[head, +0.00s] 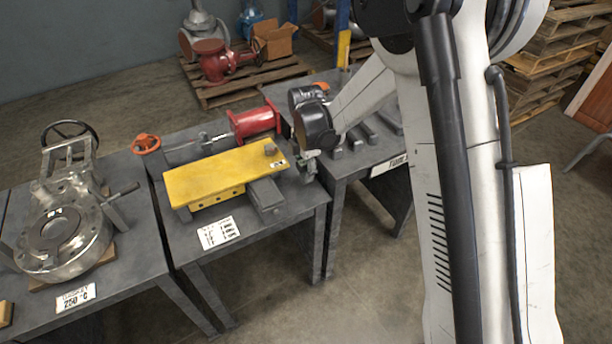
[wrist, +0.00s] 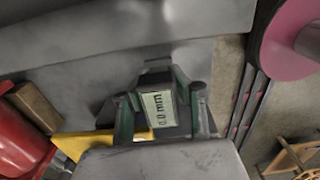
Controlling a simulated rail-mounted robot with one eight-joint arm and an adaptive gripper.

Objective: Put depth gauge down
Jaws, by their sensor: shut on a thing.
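The depth gauge (wrist: 159,108) shows in the wrist view as a small block with a pale display reading 0.0 mm. My gripper (wrist: 163,98) is shut on it, with a finger at each side. In the head view my gripper (head: 308,166) hangs near the right edge of the middle table (head: 300,205), just right of the yellow plate (head: 225,173). The gauge is too small to make out clearly there. I cannot tell whether it touches any surface.
A red cylinder (head: 255,122) and a grey block (head: 267,199) are close to my gripper. The right table (head: 365,158) carries several grey bars. A flanged valve (head: 62,232) stands on the left table. A gap separates the middle and right tables at the front.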

